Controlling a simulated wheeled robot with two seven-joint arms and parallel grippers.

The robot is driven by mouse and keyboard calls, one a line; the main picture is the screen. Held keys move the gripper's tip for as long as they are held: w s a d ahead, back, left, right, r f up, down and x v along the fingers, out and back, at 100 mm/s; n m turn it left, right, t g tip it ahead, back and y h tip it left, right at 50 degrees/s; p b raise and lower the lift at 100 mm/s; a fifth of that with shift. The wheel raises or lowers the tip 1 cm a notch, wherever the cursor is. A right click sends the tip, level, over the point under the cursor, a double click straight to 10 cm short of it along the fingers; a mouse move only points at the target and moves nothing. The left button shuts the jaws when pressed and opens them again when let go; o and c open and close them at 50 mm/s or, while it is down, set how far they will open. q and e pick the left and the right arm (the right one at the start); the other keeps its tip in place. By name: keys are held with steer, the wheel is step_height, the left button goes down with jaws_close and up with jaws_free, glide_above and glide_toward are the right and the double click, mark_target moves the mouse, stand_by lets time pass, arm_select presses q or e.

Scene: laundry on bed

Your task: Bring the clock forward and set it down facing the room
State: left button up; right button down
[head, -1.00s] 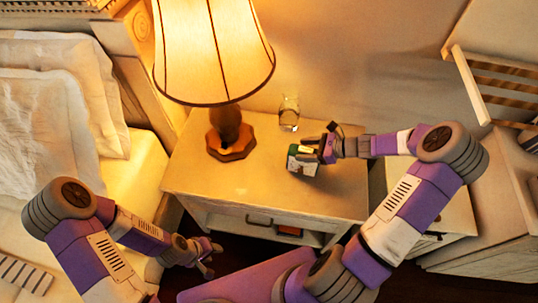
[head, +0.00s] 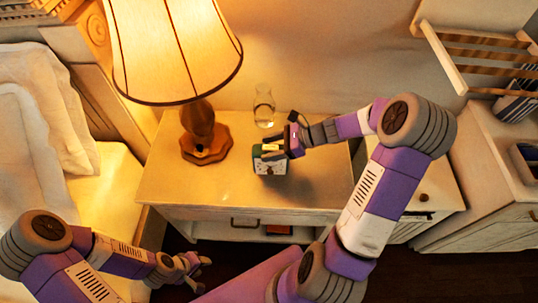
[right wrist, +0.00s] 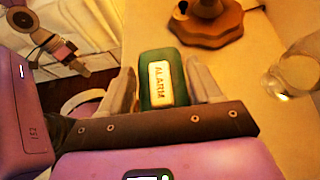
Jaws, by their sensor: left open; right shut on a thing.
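The clock (head: 270,165) is a small green box with a pale face, in the head view on the nightstand top (head: 225,195), right of the lamp base. Its pale face points toward the front edge of the nightstand. My right gripper (head: 279,149) is shut on the clock from the right and behind. In the right wrist view the clock's green top with a pale "ALARM" bar (right wrist: 160,83) sits between the two fingers. I cannot tell whether its underside touches the wood. My left gripper (head: 196,272) is open and empty, low in front of the nightstand by the bed.
A lit lamp (head: 206,135) stands left of the clock. A glass carafe (head: 264,108) stands behind it. The nightstand's front strip is clear. The bed (head: 100,190) is at the left, with a pale cabinet (head: 490,170) at the right.

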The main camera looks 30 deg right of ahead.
step_height(320, 180, down, 4)
steer(key=shift+r+b, duration=0.15)
steer(key=shift+b, duration=0.55)
steer(key=shift+c, duration=1)
jaws_free()
steer(key=p+v, duration=0.3)
steer(key=v, duration=0.9)
steer(key=shift+s, duration=0.1)
